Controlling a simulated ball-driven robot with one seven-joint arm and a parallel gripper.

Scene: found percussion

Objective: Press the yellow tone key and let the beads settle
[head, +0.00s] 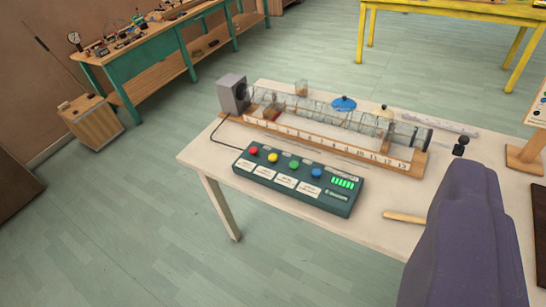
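The yellow tone key (272,157) is a round button on a dark green control box (322,197) on the table. It stands between the red key (253,150) and the green key (294,164), with a blue key (317,173) further right. A clear tube (345,116) lies behind the box on a wooden base with a numbered scale. Beads inside it are too small to make out clearly. A purple part, apparently of my own arm, fills the lower right. My gripper's fingers do not show, and nothing visible touches the yellow key.
A grey speaker (233,94) stands at the tube's left end. A blue-lidded dish (343,103) sits behind the tube. A wooden stick (405,217) lies right of the box. The pale table (300,227) is bare in front of the box.

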